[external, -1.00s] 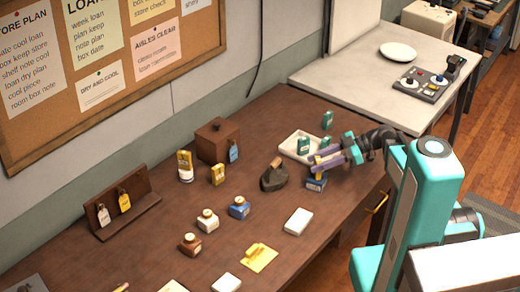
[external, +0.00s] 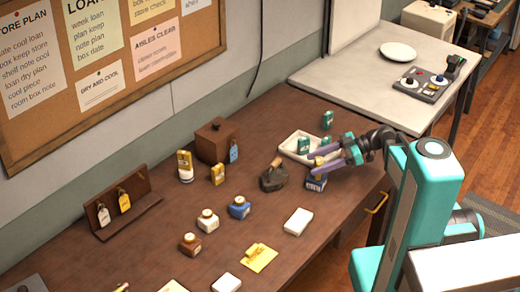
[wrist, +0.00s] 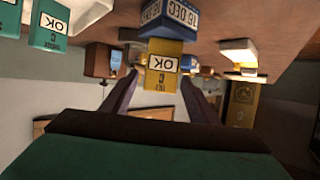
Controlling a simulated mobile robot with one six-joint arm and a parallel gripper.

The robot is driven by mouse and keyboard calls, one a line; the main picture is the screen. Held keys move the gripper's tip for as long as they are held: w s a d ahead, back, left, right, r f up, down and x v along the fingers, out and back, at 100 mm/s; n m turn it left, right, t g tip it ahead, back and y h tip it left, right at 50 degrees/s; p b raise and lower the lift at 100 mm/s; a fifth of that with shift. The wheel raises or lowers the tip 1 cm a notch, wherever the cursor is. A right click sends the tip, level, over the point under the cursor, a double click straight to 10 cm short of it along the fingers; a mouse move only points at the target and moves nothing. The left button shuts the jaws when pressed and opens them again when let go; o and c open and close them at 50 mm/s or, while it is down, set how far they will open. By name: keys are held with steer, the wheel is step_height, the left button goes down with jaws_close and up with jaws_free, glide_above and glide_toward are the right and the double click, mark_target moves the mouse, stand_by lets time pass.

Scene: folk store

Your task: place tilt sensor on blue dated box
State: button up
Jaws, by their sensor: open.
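The yellow tilt sensor (wrist: 163,66) bears an OK label and stands on the blue dated box (wrist: 170,18), which reads 18 DEC in the wrist view, where the scene is upside down. In the external view the blue box (external: 316,184) sits near the table's right edge, and the sensor (external: 319,161) is a small yellow patch above it, partly hidden by my fingers. My gripper (external: 322,159) is open, with its purple fingers on either side of the sensor. The wrist view shows gaps between the sensor and both fingers (wrist: 162,88).
A white tray (external: 287,147) with green OK-labelled items (external: 303,145) stands just behind my gripper. A dark iron-like object (external: 272,179) is left of the blue box. A white block (external: 298,221) lies nearer the front. Bottles and small boxes stand farther left.

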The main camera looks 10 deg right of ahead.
steer(key=shift+r, duration=0.2)
steer(key=shift+d, duration=0.3)
steer(key=b+v, duration=0.4)
steer(key=v, duration=0.7)
steer(key=shift+d+b, duration=0.2)
steer(key=shift+b, duration=0.2)
